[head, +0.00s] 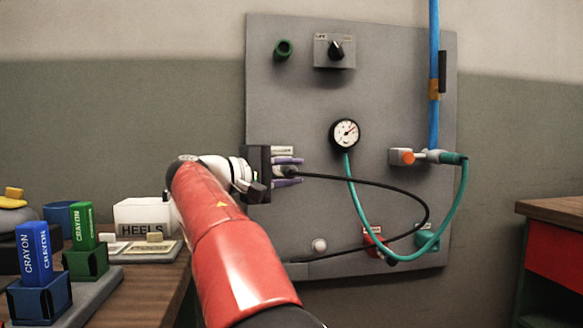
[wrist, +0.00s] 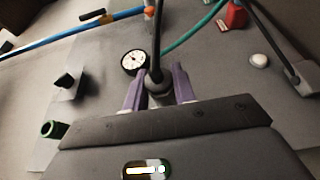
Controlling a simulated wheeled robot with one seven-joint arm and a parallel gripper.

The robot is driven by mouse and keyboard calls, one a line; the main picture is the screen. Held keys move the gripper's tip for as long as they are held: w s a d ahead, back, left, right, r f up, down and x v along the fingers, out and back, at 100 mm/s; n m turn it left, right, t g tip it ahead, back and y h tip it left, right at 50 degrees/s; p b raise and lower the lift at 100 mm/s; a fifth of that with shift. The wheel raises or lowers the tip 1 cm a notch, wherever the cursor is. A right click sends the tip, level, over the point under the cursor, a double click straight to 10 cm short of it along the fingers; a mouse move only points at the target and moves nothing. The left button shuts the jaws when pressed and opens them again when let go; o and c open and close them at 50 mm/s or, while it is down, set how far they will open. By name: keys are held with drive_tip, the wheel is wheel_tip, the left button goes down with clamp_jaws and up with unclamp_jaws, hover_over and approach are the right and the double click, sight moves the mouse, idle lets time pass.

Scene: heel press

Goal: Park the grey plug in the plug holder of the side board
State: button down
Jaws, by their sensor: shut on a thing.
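My gripper (head: 288,171) has purple fingers and is in front of the grey side board (head: 390,80), at its left part. It is shut on the grey plug (wrist: 158,84), which sits between the fingertips in the wrist view. A black cable (head: 385,187) leaves the plug and loops right, then back down left. In the head view the plug (head: 290,172) is partly hidden by the fingers. A hollow green ring (head: 283,50) sticks out at the board's upper left and also shows in the wrist view (wrist: 52,128). I cannot tell which fitting is the plug holder.
The board carries a black knob (head: 336,49), a gauge (head: 346,133), a valve with an orange end (head: 404,157), a teal hose (head: 454,205), a red fitting (head: 372,238) and a white button (head: 319,245). Crayon boxes (head: 36,252) stand on the left table.

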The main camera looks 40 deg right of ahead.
sight(281, 170)
drive_tip(key=shift+w+d+p, duration=0.4)
drive_tip(key=shift+w+d, duration=0.2)
drive_tip(key=shift+w, duration=0.35)
drive_tip(key=shift+p, duration=0.4)
idle(1.3)
drive_tip(key=shift+w+d+p, duration=0.2)
drive_tip(key=shift+w+p, duration=0.2)
idle(0.4)
drive_tip(key=c, duration=1.1)
unclamp_jaws()
drive_tip(key=shift+o, duration=0.2)
drive_tip(key=w+a, duration=0.1)
drive_tip(key=a, duration=0.6)
drive_tip(key=shift+a, duration=0.4)
